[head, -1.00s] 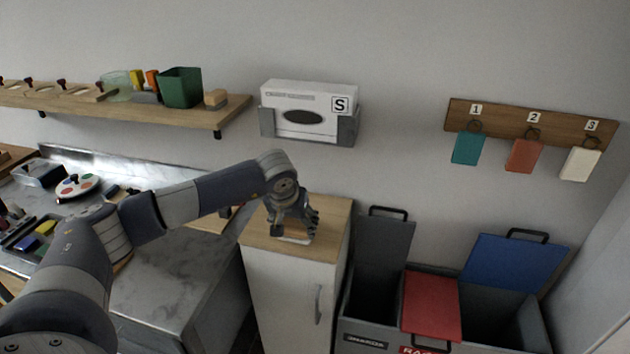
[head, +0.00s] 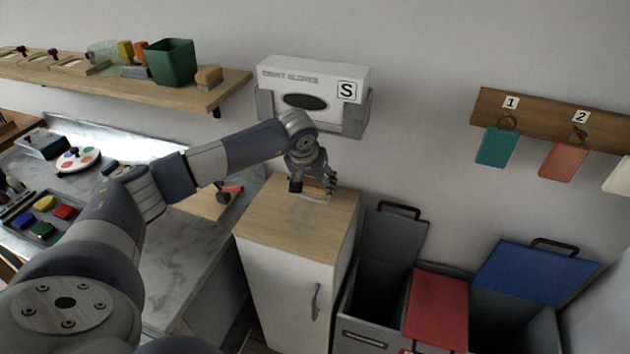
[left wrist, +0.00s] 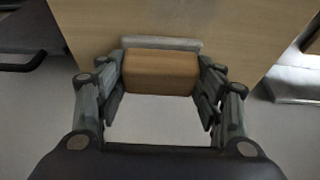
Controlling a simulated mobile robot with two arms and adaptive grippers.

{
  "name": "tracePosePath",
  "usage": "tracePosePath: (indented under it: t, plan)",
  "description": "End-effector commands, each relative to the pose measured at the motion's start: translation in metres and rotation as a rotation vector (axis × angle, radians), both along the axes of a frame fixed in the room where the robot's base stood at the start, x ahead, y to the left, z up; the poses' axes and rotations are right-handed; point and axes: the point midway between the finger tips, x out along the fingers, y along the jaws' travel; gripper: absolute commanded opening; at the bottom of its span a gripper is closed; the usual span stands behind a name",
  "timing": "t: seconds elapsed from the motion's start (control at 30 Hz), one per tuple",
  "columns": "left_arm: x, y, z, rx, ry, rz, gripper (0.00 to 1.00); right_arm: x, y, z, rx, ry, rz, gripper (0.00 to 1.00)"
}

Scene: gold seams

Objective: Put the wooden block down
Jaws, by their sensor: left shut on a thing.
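My left gripper (head: 312,182) is low over the wooden top of a white cabinet (head: 283,232), near its back right part. In the left wrist view, my left gripper (left wrist: 160,84) is shut on the wooden block (left wrist: 161,72), a brown block held crosswise between the two fingers. A pale grey strip (left wrist: 161,43) runs along the block's far side; I cannot tell if it is part of the block. In the head view the gripper mostly hides the block. I cannot tell if the block touches the cabinet top. My right gripper is not in view.
The front of the cabinet top is clear. A glove box (head: 313,88) hangs on the wall just behind the gripper. A shelf (head: 200,103) is at upper left, bins with a red lid (head: 439,303) and a blue lid (head: 533,273) at right. A marble counter (head: 188,258) is at left.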

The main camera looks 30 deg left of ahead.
Motion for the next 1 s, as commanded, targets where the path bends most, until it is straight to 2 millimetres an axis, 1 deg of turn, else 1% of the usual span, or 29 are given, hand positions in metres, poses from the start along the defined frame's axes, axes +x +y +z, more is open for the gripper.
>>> tracePosePath:
  t: [0.03,0.1,0.17,0.33,0.37,0.4,0.43,0.8,0.87,0.93,1.0]
  plan:
    - [-0.001,0.002,-0.005,0.002,0.007,0.004,0.38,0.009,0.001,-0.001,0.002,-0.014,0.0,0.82]
    - [-0.001,0.002,-0.004,0.003,0.007,0.003,0.38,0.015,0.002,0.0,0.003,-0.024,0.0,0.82]
    - [-0.001,0.002,-0.004,0.003,0.006,0.003,0.38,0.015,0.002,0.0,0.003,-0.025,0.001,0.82]
    - [-0.001,0.002,-0.008,0.004,0.006,0.002,0.38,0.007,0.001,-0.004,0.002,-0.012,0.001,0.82]
    - [-0.001,0.002,-0.006,0.004,0.006,0.002,0.69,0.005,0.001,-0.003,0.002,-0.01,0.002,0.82]
    - [-0.001,0.002,-0.006,0.004,0.006,0.002,0.78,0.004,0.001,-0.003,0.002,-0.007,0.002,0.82]
    - [-0.001,0.002,-0.006,0.004,0.006,0.002,0.82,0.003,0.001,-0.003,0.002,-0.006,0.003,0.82]
    - [-0.001,0.002,-0.005,0.004,0.006,0.002,0.82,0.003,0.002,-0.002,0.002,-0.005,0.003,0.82]
    - [-0.001,0.002,-0.002,0.004,0.006,0.002,0.82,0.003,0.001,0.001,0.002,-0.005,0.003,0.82]
    - [-0.003,0.002,0.001,0.005,0.003,0.001,0.82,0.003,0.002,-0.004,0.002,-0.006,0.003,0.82]
    - [-0.006,0.002,0.01,0.006,0.0,0.0,0.82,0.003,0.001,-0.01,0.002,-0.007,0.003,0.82]
